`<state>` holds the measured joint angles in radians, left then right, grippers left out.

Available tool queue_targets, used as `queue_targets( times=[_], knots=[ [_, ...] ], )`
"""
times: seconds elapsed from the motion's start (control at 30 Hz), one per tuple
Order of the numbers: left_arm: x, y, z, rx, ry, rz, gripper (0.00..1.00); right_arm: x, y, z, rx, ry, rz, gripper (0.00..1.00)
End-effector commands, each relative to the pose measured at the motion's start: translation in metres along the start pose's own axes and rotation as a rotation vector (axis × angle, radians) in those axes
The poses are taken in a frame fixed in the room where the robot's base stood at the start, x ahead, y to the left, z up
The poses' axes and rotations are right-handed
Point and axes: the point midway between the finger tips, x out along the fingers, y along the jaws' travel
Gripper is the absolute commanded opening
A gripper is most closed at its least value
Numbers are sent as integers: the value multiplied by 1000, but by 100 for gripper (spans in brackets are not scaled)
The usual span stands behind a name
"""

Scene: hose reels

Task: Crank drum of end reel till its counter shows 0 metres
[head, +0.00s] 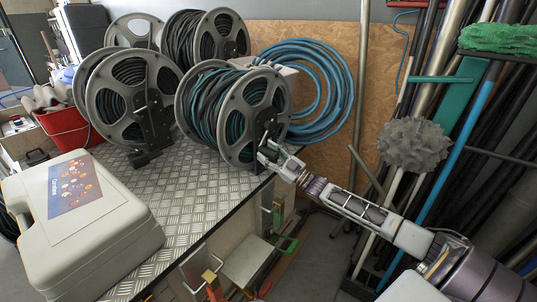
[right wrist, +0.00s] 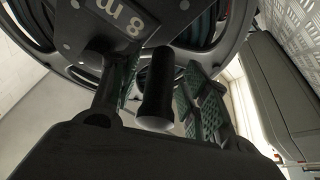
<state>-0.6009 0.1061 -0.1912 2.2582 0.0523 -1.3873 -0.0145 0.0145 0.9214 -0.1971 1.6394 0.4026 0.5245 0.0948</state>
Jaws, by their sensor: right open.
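The end reel (head: 238,115), wound with dark green and black hose, stands at the right end of the metal-topped bench. My right gripper (head: 272,158) is at the lower right of its drum face. In the right wrist view the open right gripper (right wrist: 160,100) has one finger on each side of the black crank handle (right wrist: 155,85). The handle stands between the fingers, with a gap visible to the right finger; contact on the left side is unclear. The counter plate (right wrist: 115,20) appears upside down and reads "8 m". My left gripper is not in view.
Several other reels, one with black hose (head: 130,90), stand left and behind. A coiled blue hose (head: 315,85) hangs on the wall. A pale case (head: 80,225) sits on the bench's (head: 185,195) front left. Poles and brushes (head: 415,145) crowd the right side.

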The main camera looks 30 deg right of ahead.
Motion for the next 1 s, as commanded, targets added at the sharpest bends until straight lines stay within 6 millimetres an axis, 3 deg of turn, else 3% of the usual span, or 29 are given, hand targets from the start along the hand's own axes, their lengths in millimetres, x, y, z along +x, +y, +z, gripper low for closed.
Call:
queue_targets(
  times=[0.17, 0.53, 1.0],
  knots=[
    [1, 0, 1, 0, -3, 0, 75, 0, 0, 0, 0, 0, 0, 46],
    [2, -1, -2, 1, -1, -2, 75, 0, 0, 0, 0, 0, 0, 0],
    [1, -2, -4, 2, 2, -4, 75, 0, -1, -2, 13, 0, 4, 0]
  ],
)
